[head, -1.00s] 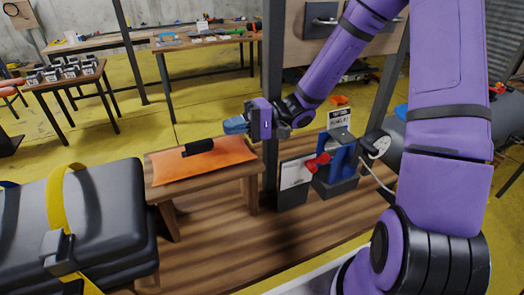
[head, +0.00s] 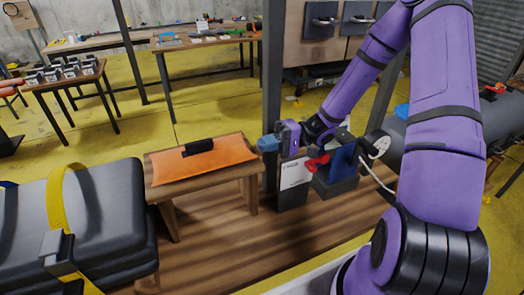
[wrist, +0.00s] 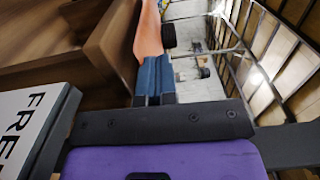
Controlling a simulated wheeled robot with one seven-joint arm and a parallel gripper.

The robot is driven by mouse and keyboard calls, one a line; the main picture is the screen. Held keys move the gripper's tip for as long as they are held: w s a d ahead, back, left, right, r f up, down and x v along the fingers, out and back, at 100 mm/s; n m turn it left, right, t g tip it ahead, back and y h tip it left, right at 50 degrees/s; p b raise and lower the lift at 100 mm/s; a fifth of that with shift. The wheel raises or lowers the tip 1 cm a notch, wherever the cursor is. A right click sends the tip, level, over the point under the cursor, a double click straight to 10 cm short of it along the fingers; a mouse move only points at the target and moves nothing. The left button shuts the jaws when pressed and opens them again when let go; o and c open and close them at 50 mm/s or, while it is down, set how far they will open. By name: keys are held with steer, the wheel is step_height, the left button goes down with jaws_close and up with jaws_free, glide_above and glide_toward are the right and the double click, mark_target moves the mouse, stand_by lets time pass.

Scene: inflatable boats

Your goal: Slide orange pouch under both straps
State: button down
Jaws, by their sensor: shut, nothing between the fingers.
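The orange pouch (head: 215,163) with a black handle (head: 198,146) lies flat on a small wooden stand (head: 164,196), left of my gripper. My gripper (head: 268,144) has blue fingertips, shut and empty, pointing left, just right of the pouch and apart from it. In the wrist view the shut fingers (wrist: 155,78) point toward the edge of the orange pouch (wrist: 148,30). A yellow strap (head: 56,205) with a grey buckle (head: 56,247) runs over a dark grey padded block (head: 105,205) at the far left. Only one strap is clearly visible; a second is cut off or hidden.
A white sign card (head: 295,172) and a dark holder with a red-handled item (head: 317,162) stand right of the stand, below my gripper. A dark upright post (head: 271,70) rises behind my gripper. The wooden bench top (head: 235,240) in front of the stand is clear.

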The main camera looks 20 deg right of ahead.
mark_target(249, 154)
steer(key=shift+a+f, duration=0.25)
steer(key=shift+f, duration=0.25)
steer(key=shift+a+f, duration=0.25)
steer(key=shift+f, duration=0.25)
steer(key=shift+a, duration=1.9)
steer(key=shift+d, duration=0.1)
